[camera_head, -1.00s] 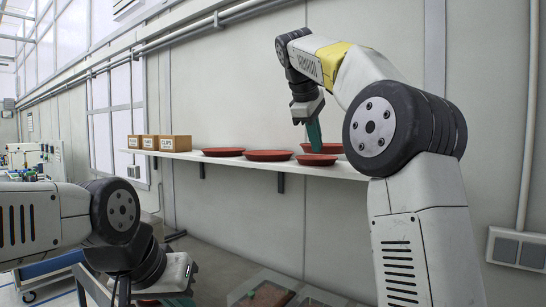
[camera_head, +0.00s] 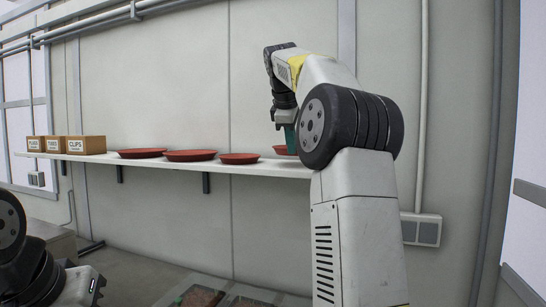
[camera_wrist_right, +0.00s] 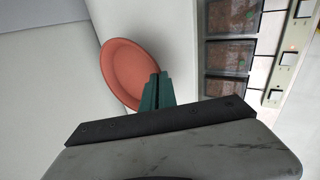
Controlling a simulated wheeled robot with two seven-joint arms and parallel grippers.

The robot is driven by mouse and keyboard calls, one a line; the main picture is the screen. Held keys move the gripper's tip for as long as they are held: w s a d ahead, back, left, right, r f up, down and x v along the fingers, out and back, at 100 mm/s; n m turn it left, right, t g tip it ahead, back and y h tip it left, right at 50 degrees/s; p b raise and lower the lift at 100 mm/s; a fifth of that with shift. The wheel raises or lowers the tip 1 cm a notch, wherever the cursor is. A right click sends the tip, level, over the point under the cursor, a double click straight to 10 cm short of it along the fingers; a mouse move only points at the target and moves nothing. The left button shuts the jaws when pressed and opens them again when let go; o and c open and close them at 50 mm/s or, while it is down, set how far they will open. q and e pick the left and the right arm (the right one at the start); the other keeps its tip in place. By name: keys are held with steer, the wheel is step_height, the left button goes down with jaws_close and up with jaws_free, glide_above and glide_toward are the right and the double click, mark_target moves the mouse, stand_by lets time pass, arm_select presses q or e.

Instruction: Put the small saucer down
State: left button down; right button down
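The small saucer (camera_wrist_right: 122,68), reddish and round, is in my right gripper (camera_wrist_right: 156,90) in the right wrist view. The teal fingers are close together on its rim. In the head view the saucer (camera_head: 282,150) shows at shelf height under my right gripper (camera_head: 290,138), partly hidden by the fingers and my arm. I cannot tell whether it touches the shelf (camera_head: 262,168). My left gripper (camera_head: 92,286) shows only in part at the lower left, and its fingers cannot be made out.
Several reddish saucers stand on the shelf to the left: a small one (camera_head: 239,158), a larger one (camera_head: 190,155) and another (camera_head: 142,153). Cardboard boxes (camera_head: 86,144) stand at its left end. Trays with dark contents (camera_wrist_right: 228,57) lie below, also in the head view (camera_head: 200,296).

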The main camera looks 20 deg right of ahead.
steer(key=shift+a+f, duration=0.15)
steer(key=shift+f, duration=1.5)
steer(key=c, duration=1.7)
jaws_free()
steer(key=shift+f, duration=0.15)
steer(key=v, duration=1.2)
steer(key=s+a+f+m+y, duration=0.2)
steer(key=s+a+f+m, duration=0.1)
steer(key=s+f, duration=0.5)
steer(key=s+a+f+m+y, duration=0.1)
steer(key=s+a+f+m, duration=0.3)
steer(key=s+f, duration=0.4)
steer(key=s+a+f+m+t+y, duration=0.1)
steer(key=s+a+f+m+y, duration=0.1)
steer(key=s+f, duration=0.7)
steer(key=shift+a+f+m+y, duration=0.1)
steer(key=shift+a+f+m, duration=0.25)
steer(key=shift+f, duration=0.7)
steer(key=shift+a+f+m+y, duration=0.1)
steer(key=shift+a+f+m, duration=0.25)
steer(key=shift+f, duration=0.7)
steer(key=shift+a+f+m+y, duration=0.15)
steer(key=shift+a+f, duration=0.35)
steer(key=shift+f, duration=0.55)
